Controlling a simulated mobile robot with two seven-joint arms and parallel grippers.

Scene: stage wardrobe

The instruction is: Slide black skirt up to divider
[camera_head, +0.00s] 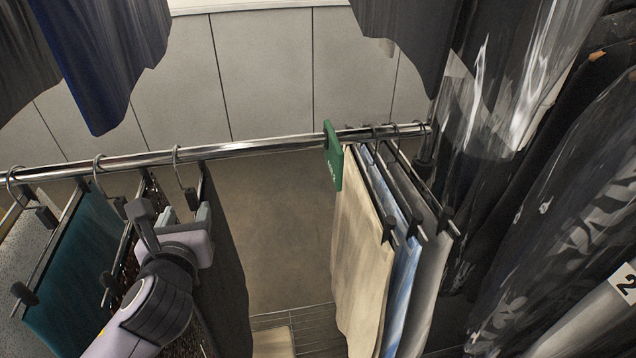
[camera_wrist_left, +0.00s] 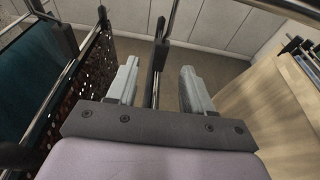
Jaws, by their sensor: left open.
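The black skirt (camera_head: 225,275) hangs on a hanger from the chrome rail, left of the green divider (camera_head: 334,160), with a wide gap between them. My left gripper (camera_head: 182,216) is at the skirt's hanger, below the rail and partly covering the skirt. In the left wrist view my left gripper (camera_wrist_left: 159,82) is open, with the dark hanger bar and clip (camera_wrist_left: 158,55) standing between its fingers. I cannot tell whether either finger touches it. The skirt's cloth is mostly hidden in the wrist view. My right gripper is not in view.
A dark sequined garment (camera_wrist_left: 88,75) and a teal garment (camera_head: 85,270) hang close on the left. Cream (camera_head: 358,270), blue and grey garments hang right of the divider. The rail (camera_head: 260,149) is bare between skirt and divider. Plastic-covered clothes (camera_head: 490,170) crowd the right.

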